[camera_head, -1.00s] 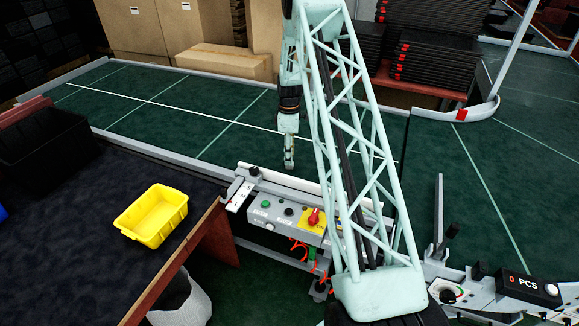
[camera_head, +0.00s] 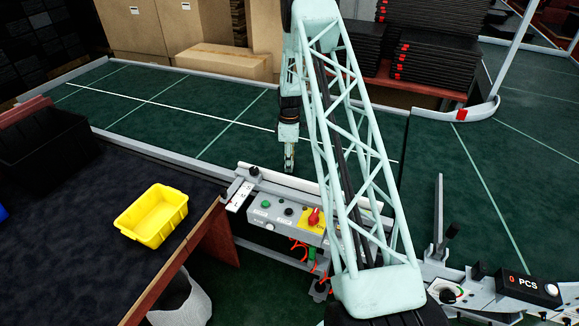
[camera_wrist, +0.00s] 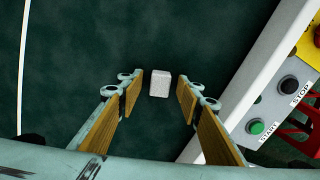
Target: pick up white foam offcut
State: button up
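The white foam offcut (camera_wrist: 160,83) is a small pale block on the dark green conveyor belt. It shows in the wrist view between and just beyond the fingertips of my gripper (camera_wrist: 157,90). My gripper is open, with a tan pad on each finger and a clear gap on both sides of the block. Whether the fingertips are level with the block is hard to tell. In the head view my gripper (camera_head: 289,165) hangs low over the belt near its front rail, and I cannot make out the foam there.
The white conveyor rail (camera_wrist: 245,85) and control box with green start and black stop buttons (camera_head: 285,215) lie close to the right in the wrist view. A yellow bin (camera_head: 152,215) stands on the dark table at left. Cardboard boxes (camera_head: 222,64) stand behind the belt.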

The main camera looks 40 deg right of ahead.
jog(key=shift+c, duration=0.5)
jog(key=c, duration=0.6)
jog(key=shift+c, duration=0.2)
jog(key=shift+r, duration=0.1)
notch_tip(320, 180, up, 10)
dwell(0.6)
